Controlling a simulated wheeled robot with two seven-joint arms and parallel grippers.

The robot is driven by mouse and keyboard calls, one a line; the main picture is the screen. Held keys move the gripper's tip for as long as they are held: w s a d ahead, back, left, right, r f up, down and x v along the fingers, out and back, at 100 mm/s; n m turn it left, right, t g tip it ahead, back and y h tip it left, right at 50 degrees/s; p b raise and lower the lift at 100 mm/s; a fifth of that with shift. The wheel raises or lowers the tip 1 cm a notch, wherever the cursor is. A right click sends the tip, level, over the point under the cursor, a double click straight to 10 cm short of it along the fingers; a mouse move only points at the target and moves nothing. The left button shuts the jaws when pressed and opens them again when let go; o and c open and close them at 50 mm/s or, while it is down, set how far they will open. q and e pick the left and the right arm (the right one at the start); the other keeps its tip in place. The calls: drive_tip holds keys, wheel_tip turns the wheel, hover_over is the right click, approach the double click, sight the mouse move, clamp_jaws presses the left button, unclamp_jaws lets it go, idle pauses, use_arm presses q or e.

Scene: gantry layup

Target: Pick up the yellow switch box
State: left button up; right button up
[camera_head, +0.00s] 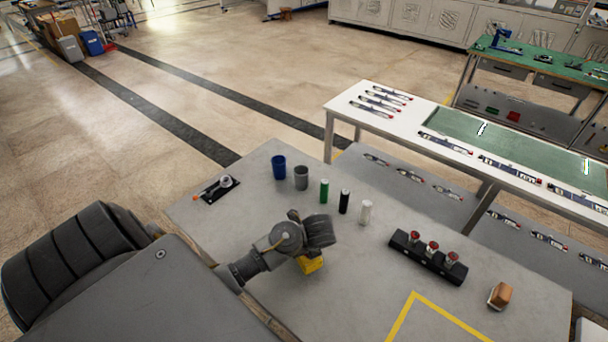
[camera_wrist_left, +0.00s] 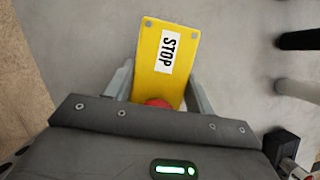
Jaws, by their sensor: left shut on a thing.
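The yellow switch box (camera_wrist_left: 160,62) has a white STOP label and a red button, and its button end is between my left gripper's fingers in the left wrist view. My left gripper (camera_wrist_left: 159,92) is shut on it. In the head view the yellow switch box (camera_head: 311,264) shows only partly below my left gripper (camera_head: 312,252), which hides the rest. I cannot tell whether the box touches the grey table (camera_head: 220,225). My right gripper is not in view.
Behind the gripper stand a blue cup (camera_head: 279,167), a grey cup (camera_head: 301,178), and green (camera_head: 324,191), black (camera_head: 344,201) and white (camera_head: 365,212) cylinders. A black holder with red knobs (camera_head: 428,257) and a brown block (camera_head: 500,296) lie right. Yellow tape (camera_head: 400,318) marks the front.

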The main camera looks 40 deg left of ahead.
use_arm(q)
drive_tip(key=s+d+r+p, duration=0.3)
drive_tip(key=s+r+p, duration=0.1)
drive_tip(key=s+r, duration=0.6)
drive_tip(key=s, duration=0.3)
drive_tip(key=shift+s, duration=0.35)
